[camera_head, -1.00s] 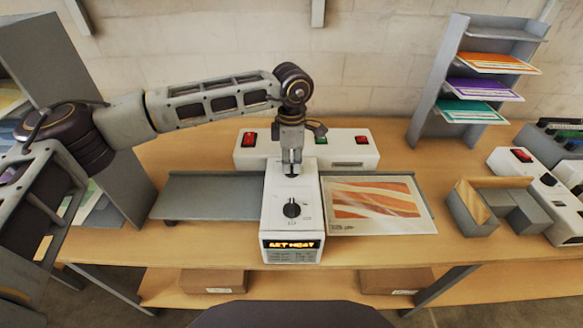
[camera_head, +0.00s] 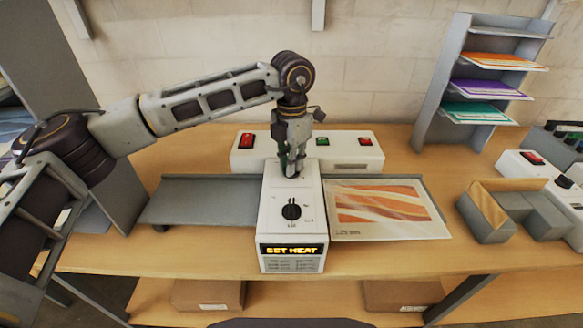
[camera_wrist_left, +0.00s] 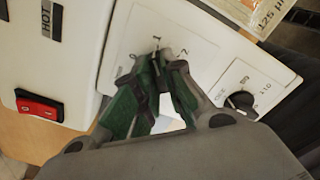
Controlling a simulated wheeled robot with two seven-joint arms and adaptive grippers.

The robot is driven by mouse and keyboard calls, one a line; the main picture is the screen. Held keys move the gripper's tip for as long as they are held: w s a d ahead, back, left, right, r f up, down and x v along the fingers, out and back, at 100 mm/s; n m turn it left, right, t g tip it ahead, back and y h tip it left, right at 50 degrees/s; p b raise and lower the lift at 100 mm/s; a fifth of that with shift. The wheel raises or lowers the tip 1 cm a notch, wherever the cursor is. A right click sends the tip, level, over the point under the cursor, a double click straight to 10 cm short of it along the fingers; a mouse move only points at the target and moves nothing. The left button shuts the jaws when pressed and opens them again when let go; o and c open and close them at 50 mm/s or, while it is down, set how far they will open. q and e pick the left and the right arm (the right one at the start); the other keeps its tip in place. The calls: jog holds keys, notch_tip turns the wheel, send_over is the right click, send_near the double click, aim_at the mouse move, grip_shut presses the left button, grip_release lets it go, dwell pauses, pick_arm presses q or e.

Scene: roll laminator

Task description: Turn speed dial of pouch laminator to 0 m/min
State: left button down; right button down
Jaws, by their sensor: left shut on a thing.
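The white pouch laminator (camera_head: 270,225) stands on the table, its lit display (camera_head: 291,250) reading "SET HEAT". My left gripper (camera_head: 291,173) points down at the rear of its top panel. In the left wrist view its green-padded fingers (camera_wrist_left: 164,62) are shut on the small speed dial (camera_wrist_left: 157,60). A second black dial (camera_head: 291,209), with 80 and 110 marks in the wrist view (camera_wrist_left: 240,101), sits apart, nearer the display. My right gripper is not in view.
A rear white unit carries a red switch (camera_head: 246,140) and a green switch (camera_head: 322,141). A grey tray (camera_head: 205,200) extends left; a striped pouch (camera_head: 385,208) lies right. A grey bin (camera_head: 485,222) and paper rack (camera_head: 437,95) stand farther right.

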pick_arm(q)
jog(key=shift+n, duration=0.4)
jog(key=shift+n+b, duration=0.65)
jog(key=shift+n, duration=0.05)
jog(key=n+b, duration=0.1)
jog(key=n, duration=0.2)
jog(key=shift+n+b, duration=0.7)
jog(key=shift+n, duration=0.4)
jog(key=shift+r+n+b, duration=0.1)
jog(key=shift+n+b, duration=0.3)
jog(key=shift+n, duration=0.7)
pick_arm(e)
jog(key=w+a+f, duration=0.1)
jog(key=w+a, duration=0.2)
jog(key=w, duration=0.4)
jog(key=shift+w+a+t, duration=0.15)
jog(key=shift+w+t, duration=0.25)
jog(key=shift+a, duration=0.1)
pick_arm(q)
jog(key=c, duration=1.5)
grip_release()
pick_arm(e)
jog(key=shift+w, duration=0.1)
